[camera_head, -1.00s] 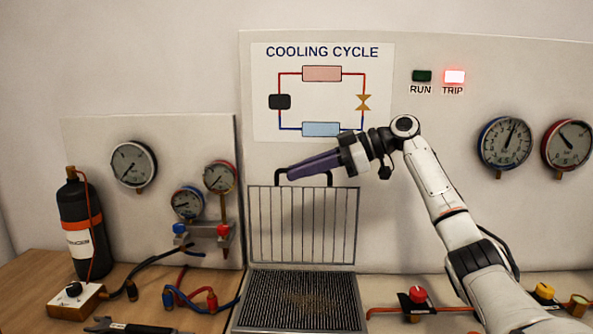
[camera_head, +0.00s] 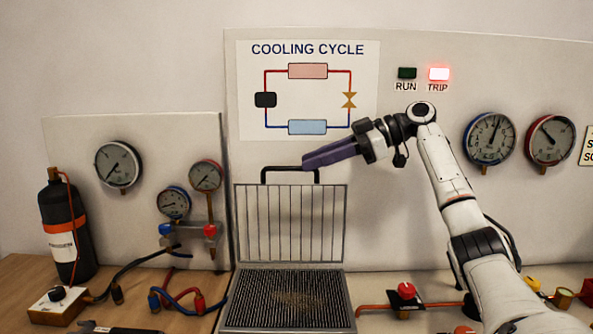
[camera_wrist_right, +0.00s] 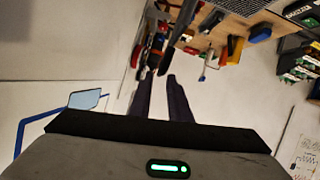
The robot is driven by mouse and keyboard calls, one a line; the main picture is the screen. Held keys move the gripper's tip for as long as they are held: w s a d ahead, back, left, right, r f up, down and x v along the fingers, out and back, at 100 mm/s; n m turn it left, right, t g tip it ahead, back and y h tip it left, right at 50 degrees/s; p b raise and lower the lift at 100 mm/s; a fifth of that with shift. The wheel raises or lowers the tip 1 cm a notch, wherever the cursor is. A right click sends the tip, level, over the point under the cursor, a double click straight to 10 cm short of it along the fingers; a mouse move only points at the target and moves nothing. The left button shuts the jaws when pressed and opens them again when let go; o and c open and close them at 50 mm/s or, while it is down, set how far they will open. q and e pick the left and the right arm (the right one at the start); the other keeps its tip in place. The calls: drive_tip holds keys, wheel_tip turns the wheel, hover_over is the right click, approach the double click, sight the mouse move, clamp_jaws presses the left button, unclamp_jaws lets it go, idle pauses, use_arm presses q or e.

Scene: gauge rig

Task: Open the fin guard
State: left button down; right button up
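The fin guard (camera_head: 290,222), a wire grille with a black bar handle (camera_head: 280,168) on top, stands upright against the back panel. Its lower edge meets the back of the dark finned block (camera_head: 250,297), whose fins are uncovered, with a brownish patch on them. My right gripper (camera_head: 304,162) has its purple fingers at the right part of the handle, overlapping it in the head view; whether they touch it I cannot tell. In the right wrist view the fingers (camera_wrist_right: 159,78) are apart with nothing held between them. My left gripper is out of view.
A red-knobbed valve (camera_head: 406,291) on a copper pipe is right of the finned block. The TRIP lamp (camera_head: 439,74) is lit red; RUN (camera_head: 407,73) is dark.

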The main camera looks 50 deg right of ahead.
drive_tip(key=shift+v, duration=1.85)
drive_tip(key=shift+f, duration=0.1)
